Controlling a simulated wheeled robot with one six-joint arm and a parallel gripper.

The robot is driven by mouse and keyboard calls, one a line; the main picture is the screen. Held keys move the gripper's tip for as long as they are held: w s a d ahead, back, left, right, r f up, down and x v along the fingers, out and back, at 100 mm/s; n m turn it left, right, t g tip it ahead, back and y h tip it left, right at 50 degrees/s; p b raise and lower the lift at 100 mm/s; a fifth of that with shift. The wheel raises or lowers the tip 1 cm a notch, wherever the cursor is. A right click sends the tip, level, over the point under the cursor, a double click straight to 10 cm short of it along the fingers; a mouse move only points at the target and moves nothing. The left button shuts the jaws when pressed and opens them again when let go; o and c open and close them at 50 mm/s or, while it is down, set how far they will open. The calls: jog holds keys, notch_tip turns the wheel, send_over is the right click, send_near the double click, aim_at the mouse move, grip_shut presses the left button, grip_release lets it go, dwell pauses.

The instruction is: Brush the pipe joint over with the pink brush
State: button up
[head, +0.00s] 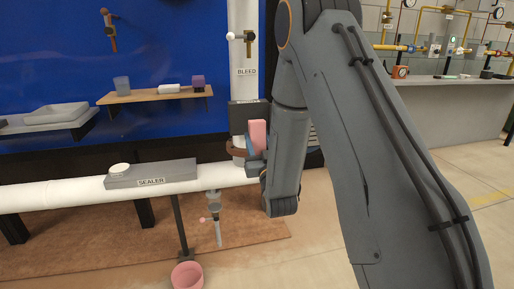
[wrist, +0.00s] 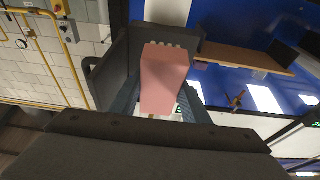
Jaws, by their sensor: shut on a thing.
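The pink brush (head: 258,133) stands upright in my gripper (head: 256,164) in the head view, right beside the vertical white pipe. In the wrist view the pink block of the brush (wrist: 163,80) is held between the two dark fingers of my gripper (wrist: 160,106). A brownish collar (head: 236,150), perhaps the pipe joint, shows low on the vertical pipe, just left of the gripper. I cannot tell whether the brush touches it; my arm and gripper partly hide that place.
A grey tray labelled SEALER (head: 151,175) with a round white thing sits on the horizontal white pipe (head: 70,193). A wooden shelf (head: 155,95) holds small items. A grey bench (head: 455,105) stands right.

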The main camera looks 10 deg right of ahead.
jog(key=shift+w+r+t+b, duration=0.2)
jog(key=shift+r+t+b, duration=0.4)
jog(key=shift+r+b, duration=0.4)
jog(key=shift+w+r, duration=0.15)
jog(key=shift+w+b, duration=0.95)
jog(key=shift+w, duration=1.9)
jog(key=shift+w+b, duration=0.3)
jog(key=shift+w, duration=0.65)
